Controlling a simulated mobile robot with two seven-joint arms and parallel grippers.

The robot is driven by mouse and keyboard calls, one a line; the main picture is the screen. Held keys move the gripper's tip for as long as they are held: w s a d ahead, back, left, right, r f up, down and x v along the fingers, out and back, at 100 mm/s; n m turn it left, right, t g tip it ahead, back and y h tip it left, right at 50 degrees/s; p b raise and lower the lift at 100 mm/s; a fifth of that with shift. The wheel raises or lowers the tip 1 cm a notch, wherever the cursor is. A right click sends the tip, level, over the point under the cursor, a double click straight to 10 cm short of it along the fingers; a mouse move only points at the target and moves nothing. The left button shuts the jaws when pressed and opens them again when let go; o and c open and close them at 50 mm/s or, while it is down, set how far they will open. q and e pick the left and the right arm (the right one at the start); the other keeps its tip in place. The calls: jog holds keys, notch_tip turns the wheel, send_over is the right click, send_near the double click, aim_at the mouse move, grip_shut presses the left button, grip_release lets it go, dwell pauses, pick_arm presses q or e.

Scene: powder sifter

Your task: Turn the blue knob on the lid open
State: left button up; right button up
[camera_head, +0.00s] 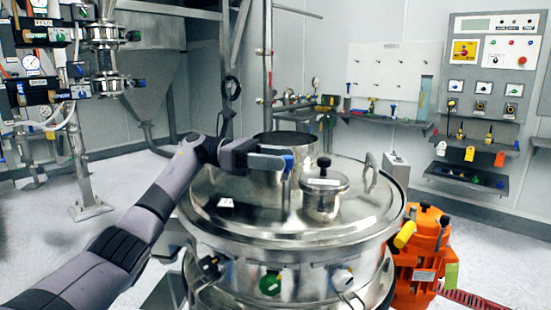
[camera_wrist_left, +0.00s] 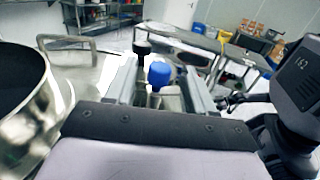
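The blue knob (camera_head: 288,163) stands up from the metal lid (camera_head: 255,212) of the large round sifter, near the open cylindrical neck. My left gripper (camera_head: 274,163) reaches over the lid from the left, with its fingers at the height of the knob. In the left wrist view the blue knob (camera_wrist_left: 160,75) sits between the two grey fingers of my left gripper (camera_wrist_left: 160,66). A gap shows on each side of it, so the fingers are open and apart from it. The knob's base is partly hidden behind the gripper body. My right gripper does not show.
A small capped pot with a black knob (camera_head: 323,185) stands on the lid, right of the blue knob. The cylindrical neck (camera_head: 282,146) rises close behind the fingers. A curved handle (camera_head: 370,172) sits at the lid's right edge. An orange motor (camera_head: 424,255) is at the right.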

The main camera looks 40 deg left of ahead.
pick_arm(q)
jog(key=shift+a, duration=0.15)
jog(key=shift+b+v, duration=0.65)
jog(key=shift+v, duration=2.8)
